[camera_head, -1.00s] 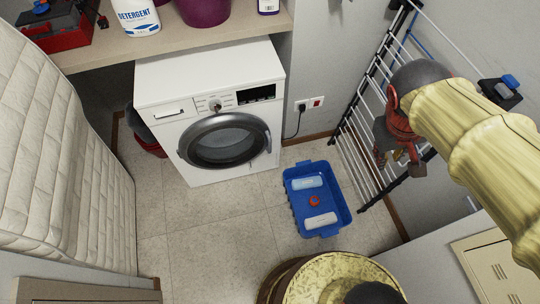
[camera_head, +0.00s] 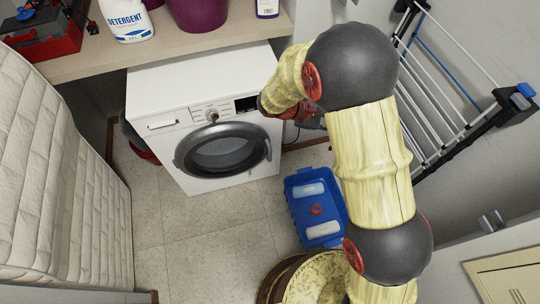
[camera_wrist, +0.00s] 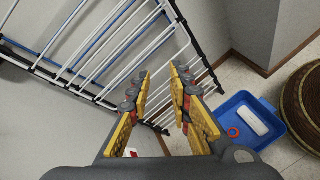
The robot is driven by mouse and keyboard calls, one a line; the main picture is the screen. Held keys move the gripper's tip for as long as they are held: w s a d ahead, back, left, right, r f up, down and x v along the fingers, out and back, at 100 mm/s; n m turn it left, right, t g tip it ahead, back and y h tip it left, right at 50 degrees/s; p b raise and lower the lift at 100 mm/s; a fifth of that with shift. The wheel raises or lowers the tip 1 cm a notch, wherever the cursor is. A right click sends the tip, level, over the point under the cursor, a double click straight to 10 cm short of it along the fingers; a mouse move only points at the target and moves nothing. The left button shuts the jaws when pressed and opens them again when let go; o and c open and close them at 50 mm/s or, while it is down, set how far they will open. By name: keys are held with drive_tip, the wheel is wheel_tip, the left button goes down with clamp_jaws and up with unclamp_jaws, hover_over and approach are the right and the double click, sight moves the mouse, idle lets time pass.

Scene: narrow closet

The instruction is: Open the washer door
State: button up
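The white washer (camera_head: 160,92) stands under the counter in the head view. Its round door (camera_head: 178,160), with a dark grey ring and dark glass, appears shut. A grip-like piece (camera_head: 268,148) sits at the ring's right edge. My arm reaches across the washer's upper right corner and hides part of its panel. My gripper (camera_wrist: 162,85) is open and empty in the wrist view, its yellow-padded fingers spread apart. It faces the drying rack and wall; the washer is not in that view. In the head view my gripper is mostly hidden behind my arm, right of the washer.
A blue bin (camera_head: 294,210) with bottles stands on the floor right of the washer. A drying rack (camera_head: 440,110) leans along the right wall. A mattress (camera_head: 60,190) lines the left. A round woven stool or basket (camera_wrist: 304,105) is near. Floor before the washer is clear.

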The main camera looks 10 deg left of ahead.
drive_tip(key=w+a+f+n+t+h, duration=0.1)
drive_tip(key=w+a+f+n+t, duration=0.25)
drive_tip(key=a+f, duration=0.4)
drive_tip(key=n+t+y+b, duration=0.2)
drive_tip(key=n+t+y, duration=0.85)
drive_tip(key=n, duration=0.55)
approach(270, 156)
drive_tip(key=w, duration=0.4)
drive_tip(key=shift+h, duration=0.25)
drive_tip(key=w, duration=0.2)
drive_tip(key=w+b, duration=0.1)
drive_tip(key=w, duration=0.1)
drive_tip(key=w+d+b, duration=0.1)
drive_tip(key=w, duration=0.1)
drive_tip(key=shift+w+f, duration=0.3)
drive_tip(key=shift+w, duration=0.1)
drive_tip(key=shift+c, duration=1.3)
clamp_jaws()
